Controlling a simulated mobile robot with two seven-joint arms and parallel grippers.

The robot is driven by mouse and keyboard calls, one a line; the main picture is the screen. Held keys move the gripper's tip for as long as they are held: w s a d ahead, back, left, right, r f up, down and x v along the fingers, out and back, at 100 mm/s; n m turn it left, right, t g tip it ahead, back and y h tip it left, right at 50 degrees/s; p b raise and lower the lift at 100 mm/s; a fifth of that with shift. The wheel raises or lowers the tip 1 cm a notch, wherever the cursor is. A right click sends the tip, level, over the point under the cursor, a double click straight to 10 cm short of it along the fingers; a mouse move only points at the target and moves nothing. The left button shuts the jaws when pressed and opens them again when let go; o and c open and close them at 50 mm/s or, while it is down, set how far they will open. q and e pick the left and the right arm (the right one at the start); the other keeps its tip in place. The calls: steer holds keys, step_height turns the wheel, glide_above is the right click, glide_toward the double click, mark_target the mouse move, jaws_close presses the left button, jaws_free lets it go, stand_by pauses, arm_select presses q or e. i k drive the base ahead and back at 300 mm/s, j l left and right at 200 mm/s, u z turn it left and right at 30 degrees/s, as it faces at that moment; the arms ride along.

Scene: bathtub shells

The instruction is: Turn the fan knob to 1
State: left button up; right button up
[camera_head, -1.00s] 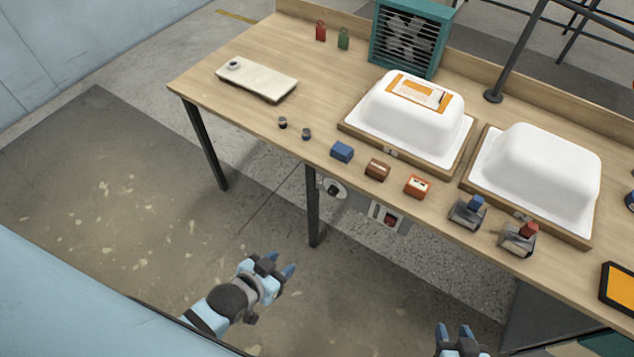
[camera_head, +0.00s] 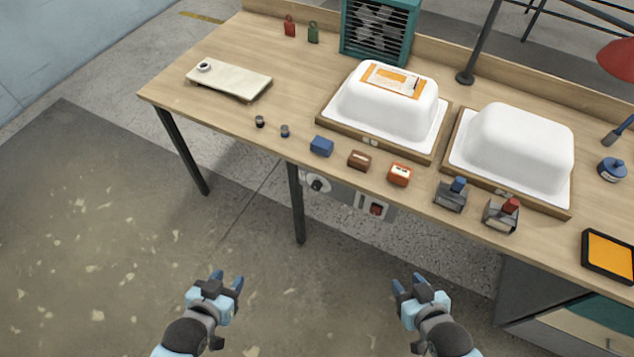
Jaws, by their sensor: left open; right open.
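A round dark knob on a pale disc (camera_head: 317,183) sits on a grey panel under the table's front edge; I take it for the fan knob, and its setting is too small to read. A teal fan (camera_head: 379,30) with dark slats stands at the back of the table. My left gripper (camera_head: 227,281) is open and empty, below and left of the knob. My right gripper (camera_head: 409,283) is open and empty, below and right of it. Both are in front of the table and apart from it.
A red switch (camera_head: 376,209) sits right of the knob. The wooden table (camera_head: 210,125) carries two white tub shells (camera_head: 385,105) (camera_head: 520,145), small blocks along the front, clamps and an orange-screened tablet (camera_head: 609,254). Dark table legs (camera_head: 297,205) stand below. The floor in front is clear.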

mark_target(316, 185)
steer(key=i+j+z, duration=0.35)
steer(key=j, duration=0.8)
steer(key=i+j+z, duration=0.15)
steer(key=j+z, duration=0.2)
steer(key=j, duration=0.8)
steer(key=j+z, duration=0.35)
steer(key=j, duration=0.9)
